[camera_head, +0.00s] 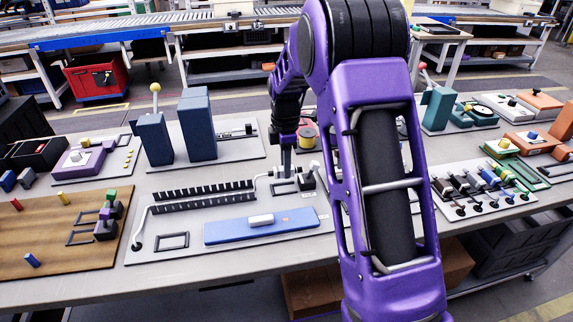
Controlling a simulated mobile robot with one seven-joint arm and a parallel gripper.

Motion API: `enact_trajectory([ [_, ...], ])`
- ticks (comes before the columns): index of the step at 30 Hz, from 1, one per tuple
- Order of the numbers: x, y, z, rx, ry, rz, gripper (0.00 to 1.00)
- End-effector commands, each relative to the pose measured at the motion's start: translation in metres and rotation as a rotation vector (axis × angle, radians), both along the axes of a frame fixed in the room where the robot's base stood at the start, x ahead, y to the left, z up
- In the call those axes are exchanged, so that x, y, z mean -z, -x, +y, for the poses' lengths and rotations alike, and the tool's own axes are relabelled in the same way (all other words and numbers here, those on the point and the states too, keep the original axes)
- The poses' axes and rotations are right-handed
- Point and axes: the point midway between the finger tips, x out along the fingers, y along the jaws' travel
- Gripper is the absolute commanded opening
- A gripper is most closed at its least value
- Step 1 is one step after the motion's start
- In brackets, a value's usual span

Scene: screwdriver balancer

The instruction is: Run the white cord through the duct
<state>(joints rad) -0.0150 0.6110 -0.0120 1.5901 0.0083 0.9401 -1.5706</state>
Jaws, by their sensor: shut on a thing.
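The duct (203,201) is two dark rows of upright teeth on a light grey board. The white cord (144,222) rises from a dark round base at the board's left and runs to the duct's left end. A pale line shows between the tooth rows, but I cannot tell how deep the cord sits there. Past the duct's right end the cord (256,180) bends up towards my gripper (287,174). My gripper points down near the board's back right, shut on the cord's right part. Its fingertips are small and partly hidden.
A blue bar (261,225) with a pale block lies in front of the duct. A black frame (173,241) lies front left, and a dark block (307,181) stands beside my gripper. Blue towers (196,125) stand behind. My purple arm covers the board's right side.

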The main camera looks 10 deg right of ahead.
Motion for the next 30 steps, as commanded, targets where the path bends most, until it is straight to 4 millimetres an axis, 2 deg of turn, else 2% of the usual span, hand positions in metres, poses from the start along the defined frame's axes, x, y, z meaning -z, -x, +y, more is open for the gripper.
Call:
enact_trajectory([
  [13, 0.003, 0.000, 0.000, 0.000, 0.000, 0.001, 0.00],
  [30, 0.031, 0.000, -0.001, 0.001, 0.000, 0.001, 0.00],
])
